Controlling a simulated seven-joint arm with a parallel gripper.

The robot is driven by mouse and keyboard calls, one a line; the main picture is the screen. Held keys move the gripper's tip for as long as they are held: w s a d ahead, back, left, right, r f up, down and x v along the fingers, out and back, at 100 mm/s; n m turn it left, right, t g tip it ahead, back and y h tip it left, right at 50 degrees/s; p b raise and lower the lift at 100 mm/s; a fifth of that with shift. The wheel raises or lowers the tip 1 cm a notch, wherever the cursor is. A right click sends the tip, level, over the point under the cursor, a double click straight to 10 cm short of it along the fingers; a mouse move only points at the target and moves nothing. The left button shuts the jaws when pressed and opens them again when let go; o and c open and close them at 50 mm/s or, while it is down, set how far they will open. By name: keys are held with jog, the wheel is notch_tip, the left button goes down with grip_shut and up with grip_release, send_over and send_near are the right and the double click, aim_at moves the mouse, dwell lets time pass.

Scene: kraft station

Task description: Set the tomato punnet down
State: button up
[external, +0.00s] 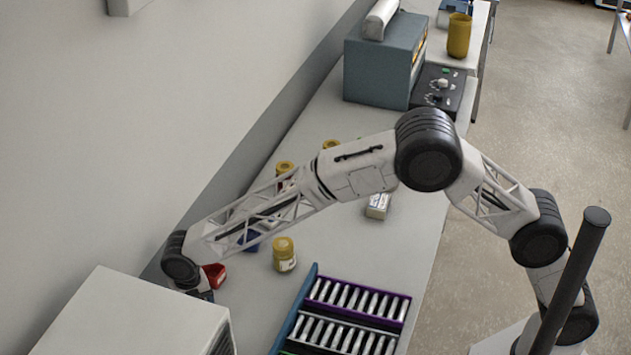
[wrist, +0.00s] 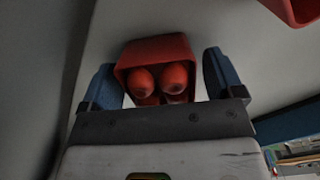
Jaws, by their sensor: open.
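The tomato punnet (wrist: 158,49) is a small red tray holding round red tomatoes (wrist: 174,78). In the wrist view it sits between the two blue fingers of my gripper (wrist: 160,68), on the pale surface. The fingers are spread, with a gap showing on each side of the punnet. In the external view my gripper is low at the far left of the bench, mostly hidden by the wrist and the white box. A red container (external: 214,275) shows beside it there; I cannot tell whether it is the punnet.
Another red object (wrist: 297,8) is at the wrist view's upper right corner. A white box (external: 130,318) stands close by my gripper. A yellow-lidded jar (external: 284,255) stands to its right, and a rack of tubes (external: 350,318) lies at the front. More jars stand behind my arm.

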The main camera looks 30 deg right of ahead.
notch_tip(320, 180, up, 12)
dwell(0.6)
dwell(1.0)
